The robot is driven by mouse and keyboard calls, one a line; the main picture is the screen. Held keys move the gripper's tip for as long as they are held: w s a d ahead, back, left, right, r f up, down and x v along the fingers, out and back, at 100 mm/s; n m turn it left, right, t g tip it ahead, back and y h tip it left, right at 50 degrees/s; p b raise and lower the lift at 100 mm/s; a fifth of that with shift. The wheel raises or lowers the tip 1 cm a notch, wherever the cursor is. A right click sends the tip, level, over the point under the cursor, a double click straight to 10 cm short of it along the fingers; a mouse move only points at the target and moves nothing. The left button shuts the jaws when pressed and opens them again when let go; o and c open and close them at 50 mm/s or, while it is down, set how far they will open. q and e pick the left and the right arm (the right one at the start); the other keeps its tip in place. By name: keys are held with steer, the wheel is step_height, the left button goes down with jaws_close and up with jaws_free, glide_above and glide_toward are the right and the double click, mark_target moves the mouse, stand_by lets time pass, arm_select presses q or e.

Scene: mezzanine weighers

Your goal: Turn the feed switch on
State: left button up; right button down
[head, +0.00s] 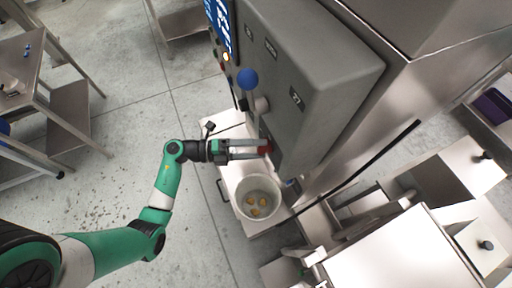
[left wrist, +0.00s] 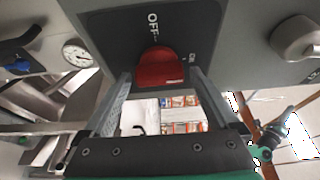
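The feed switch is a red knob (left wrist: 160,68) on a dark plate (left wrist: 110,30) in the left wrist view. An OFF label sits above it and an ON label to its right. I cannot tell exactly which way the knob points. In the head view the red knob (head: 265,147) shows low on the grey machine housing. My left gripper (head: 262,148) reaches it from the left. In the left wrist view its fingers (left wrist: 160,85) stand on either side of the knob, apart, with a small gap showing at the left. My right gripper is out of view.
A blue screen (head: 219,16) and a gauge (left wrist: 76,53) are nearby.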

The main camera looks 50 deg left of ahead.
arm_select(q)
steer(key=shift+a, duration=0.1)
stand_by(0.3)
steer(key=b+v, duration=0.2)
steer(key=v, duration=0.9)
steer(key=shift+s+a, duration=0.15)
steer(key=shift+s, duration=0.1)
